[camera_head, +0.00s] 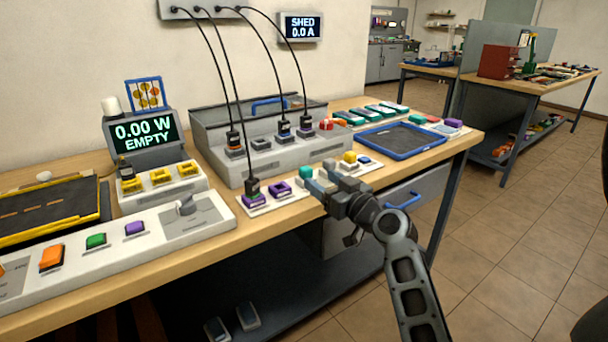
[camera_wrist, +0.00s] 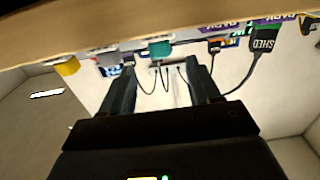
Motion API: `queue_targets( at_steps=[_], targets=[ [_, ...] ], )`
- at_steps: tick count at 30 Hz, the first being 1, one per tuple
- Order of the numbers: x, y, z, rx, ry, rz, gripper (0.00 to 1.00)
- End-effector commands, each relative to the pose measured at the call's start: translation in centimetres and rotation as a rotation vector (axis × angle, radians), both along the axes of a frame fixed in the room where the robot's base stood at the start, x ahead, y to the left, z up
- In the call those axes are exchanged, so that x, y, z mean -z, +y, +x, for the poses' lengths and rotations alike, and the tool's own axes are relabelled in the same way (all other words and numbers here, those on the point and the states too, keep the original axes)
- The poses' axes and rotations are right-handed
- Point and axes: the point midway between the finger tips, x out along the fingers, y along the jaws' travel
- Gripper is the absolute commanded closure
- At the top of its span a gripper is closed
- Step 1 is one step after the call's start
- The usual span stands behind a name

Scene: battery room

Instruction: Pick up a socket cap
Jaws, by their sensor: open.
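A teal block (camera_head: 305,172), which looks like a socket cap, stands near the front edge of the bench. In the wrist view the teal block (camera_wrist: 160,48) appears beyond and between my fingers, apart from them. A yellow block (camera_head: 349,157) stands further right; it also shows at the left of the wrist view (camera_wrist: 67,67), beside a grey block (camera_wrist: 108,60). My gripper (camera_head: 316,184) is open and empty at the bench's front edge, close to the teal block. In the wrist view my gripper (camera_wrist: 160,72) has its two fingers spread. The fingers partly hide the pieces behind them in the head view.
A purple socket (camera_head: 280,188) and another with a cabled plug (camera_head: 253,187) stand left of the teal block. A grey rack with cabled plugs (camera_head: 284,128) is behind. A blue-rimmed tray (camera_head: 437,141) lies right. The floor (camera_head: 500,250) at right is clear.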

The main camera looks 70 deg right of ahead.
Motion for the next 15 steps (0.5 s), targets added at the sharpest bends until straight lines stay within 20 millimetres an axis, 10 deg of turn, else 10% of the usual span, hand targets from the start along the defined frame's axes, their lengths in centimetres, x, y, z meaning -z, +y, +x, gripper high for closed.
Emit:
queue_targets(
  at_steps=[15],
  targets=[
    [-0.8, -3.2, 5.3, 0.0, -0.001, 0.001, 0.38]
  ],
)
